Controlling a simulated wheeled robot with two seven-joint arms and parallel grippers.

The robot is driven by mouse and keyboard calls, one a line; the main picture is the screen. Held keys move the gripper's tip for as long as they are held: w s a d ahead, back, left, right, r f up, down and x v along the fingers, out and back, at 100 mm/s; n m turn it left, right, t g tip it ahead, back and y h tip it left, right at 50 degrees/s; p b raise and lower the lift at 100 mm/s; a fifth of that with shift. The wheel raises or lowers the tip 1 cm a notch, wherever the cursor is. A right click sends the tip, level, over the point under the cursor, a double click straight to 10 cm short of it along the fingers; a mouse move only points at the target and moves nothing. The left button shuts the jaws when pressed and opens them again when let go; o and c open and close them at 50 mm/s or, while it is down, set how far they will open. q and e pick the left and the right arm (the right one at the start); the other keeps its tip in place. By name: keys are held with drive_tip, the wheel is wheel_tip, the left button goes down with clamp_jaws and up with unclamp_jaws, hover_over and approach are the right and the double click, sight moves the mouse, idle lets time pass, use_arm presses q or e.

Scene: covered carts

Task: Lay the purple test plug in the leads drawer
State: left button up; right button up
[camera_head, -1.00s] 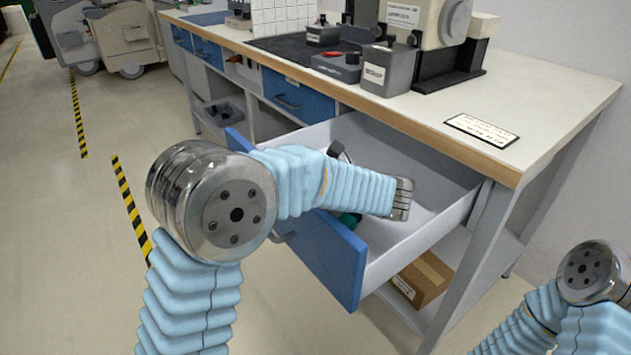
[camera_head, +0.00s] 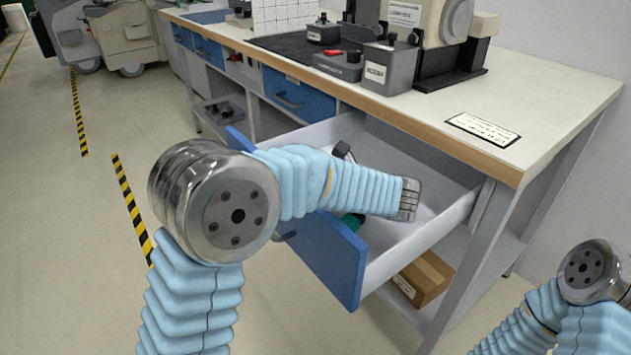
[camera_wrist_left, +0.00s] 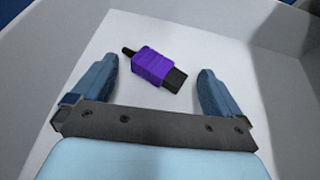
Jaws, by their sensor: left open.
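The purple test plug (camera_wrist_left: 152,67) lies on the pale floor of the open leads drawer (camera_wrist_left: 85,70) in the left wrist view. It has a black end at each side and lies slightly aslant. My left gripper (camera_wrist_left: 157,66) is open, with one finger on each side of the plug and a visible gap to both. In the head view my left arm reaches over the drawer (camera_head: 440,228), whose front is blue. The plug is not visible there, and my left gripper's fingers cannot be made out. My right gripper is out of view; only part of that arm shows.
A green thing (camera_head: 350,222) is partly hidden by my arm at the drawer. The workbench top (camera_head: 540,85) overhangs the drawer and carries grey instruments (camera_head: 388,68). A cardboard box (camera_head: 425,278) sits on the shelf below.

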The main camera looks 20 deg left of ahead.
use_arm(q)
drive_tip(key=v, duration=1.1)
drive_tip(key=shift+a+r, duration=0.1)
drive_tip(key=shift+r, duration=0.05)
drive_tip(key=shift+w, duration=0.1)
